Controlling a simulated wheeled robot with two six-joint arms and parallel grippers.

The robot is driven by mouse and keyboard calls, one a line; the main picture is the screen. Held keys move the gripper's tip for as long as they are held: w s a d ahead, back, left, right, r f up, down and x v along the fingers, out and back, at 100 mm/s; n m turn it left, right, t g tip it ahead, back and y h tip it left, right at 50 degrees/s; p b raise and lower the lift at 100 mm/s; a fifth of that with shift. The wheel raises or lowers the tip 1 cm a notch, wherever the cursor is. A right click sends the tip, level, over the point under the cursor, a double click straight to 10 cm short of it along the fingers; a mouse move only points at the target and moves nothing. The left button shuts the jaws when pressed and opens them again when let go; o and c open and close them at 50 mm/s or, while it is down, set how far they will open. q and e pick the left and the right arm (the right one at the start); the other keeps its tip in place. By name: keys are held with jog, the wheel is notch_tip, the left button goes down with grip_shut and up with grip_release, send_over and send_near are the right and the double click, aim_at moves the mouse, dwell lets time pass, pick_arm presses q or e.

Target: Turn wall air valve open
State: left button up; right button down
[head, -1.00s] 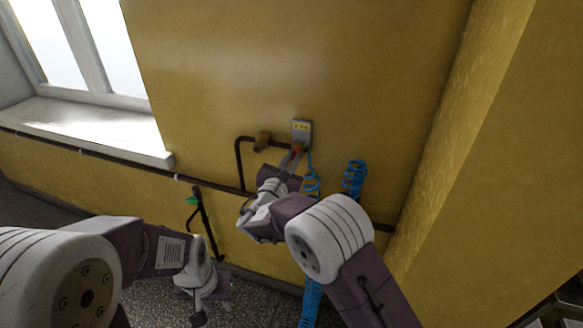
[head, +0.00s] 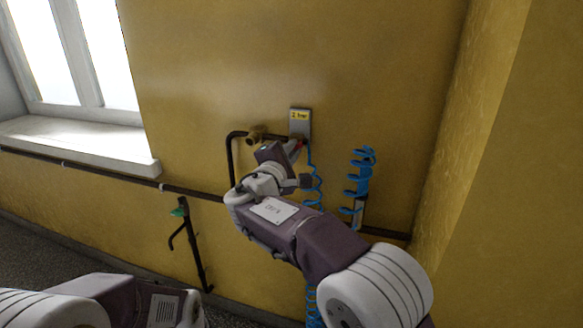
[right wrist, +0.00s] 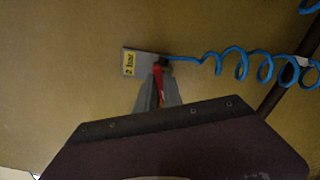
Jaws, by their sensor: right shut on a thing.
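The wall air valve shows as a small red handle (head: 299,144) below a grey plate with a yellow label (head: 300,123). In the right wrist view the red handle (right wrist: 158,80) lies between my grey fingers, beside the labelled plate (right wrist: 143,64). My right gripper (head: 295,147) is shut on the handle; its fingertips also show in the right wrist view (right wrist: 158,92). The fingers hide part of the handle and the valve body. Only links of my left arm show at the bottom left of the head view; its gripper is out of frame.
A brown pipe (head: 231,160) with a brass fitting (head: 254,136) runs left of the valve. Blue coiled hoses (head: 360,172) hang at right. A dark pipe with a green handle (head: 181,211) stands lower left. A window sill (head: 75,142) juts out at left.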

jog(key=shift+r+m+b, duration=0.15)
jog(key=shift+m+b, duration=2.25)
jog(key=shift+b, duration=0.1)
jog(key=shift+r, duration=0.15)
jog(key=c, duration=1.6)
grip_release()
jog(key=shift+o, duration=0.6)
jog(key=shift+f, duration=0.25)
jog(key=shift+w+f, duration=0.1)
jog(key=shift+f, duration=0.1)
jog(key=shift+a, duration=0.1)
